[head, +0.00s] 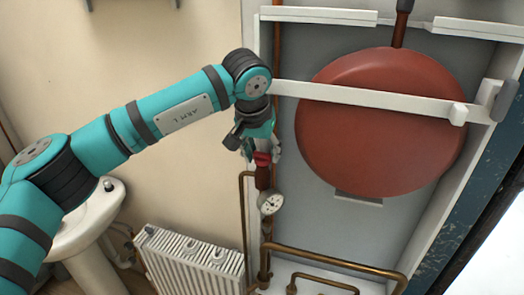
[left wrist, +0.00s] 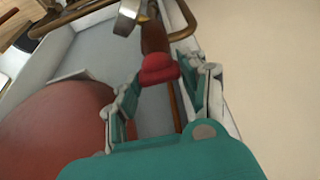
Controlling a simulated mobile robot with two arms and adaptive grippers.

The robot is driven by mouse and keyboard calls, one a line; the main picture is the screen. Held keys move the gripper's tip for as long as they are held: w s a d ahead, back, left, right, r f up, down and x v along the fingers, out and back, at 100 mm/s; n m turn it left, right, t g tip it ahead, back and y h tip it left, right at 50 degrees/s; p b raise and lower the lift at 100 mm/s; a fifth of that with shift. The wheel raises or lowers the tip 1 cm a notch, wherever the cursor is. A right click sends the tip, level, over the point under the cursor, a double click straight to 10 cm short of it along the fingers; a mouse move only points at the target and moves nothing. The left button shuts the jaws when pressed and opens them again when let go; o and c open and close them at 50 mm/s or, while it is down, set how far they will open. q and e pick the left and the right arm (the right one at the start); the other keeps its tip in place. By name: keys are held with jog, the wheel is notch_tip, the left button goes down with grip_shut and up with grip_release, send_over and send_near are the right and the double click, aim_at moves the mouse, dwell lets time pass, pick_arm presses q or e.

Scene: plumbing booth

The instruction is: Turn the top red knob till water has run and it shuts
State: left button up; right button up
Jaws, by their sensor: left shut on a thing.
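The top red knob (head: 263,159) sits on the vertical copper pipe in the head view, just above a round white gauge (head: 271,202). In the left wrist view the red knob (left wrist: 159,69) lies between the two fingers. My left gripper (head: 262,154) reaches down to the knob from above and is shut on it. Its fingers (left wrist: 160,88) flank the knob in the left wrist view. They hide part of the knob in the head view. No running water shows. My right gripper is not in view.
A large red round tank (head: 385,120) stands right of the knob, behind a white crossbar (head: 360,97). Copper pipes (head: 335,258) run below. A white radiator (head: 190,262) and a white basin (head: 92,215) stand at the lower left.

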pick_arm(q)
jog(key=shift+c, duration=1.2)
jog(key=shift+n, duration=0.3)
jog(key=shift+d+n+y+b, duration=0.1)
jog(key=shift+n+y+b, duration=0.4)
jog(key=shift+n, duration=0.4)
jog(key=n+y, duration=0.1)
jog(key=n, duration=0.2)
jog(key=shift+r, duration=0.1)
jog(key=shift+n+y+p, duration=0.35)
jog(key=shift+n+y, duration=0.35)
jog(key=shift+n, duration=1)
jog(key=o, duration=1.2)
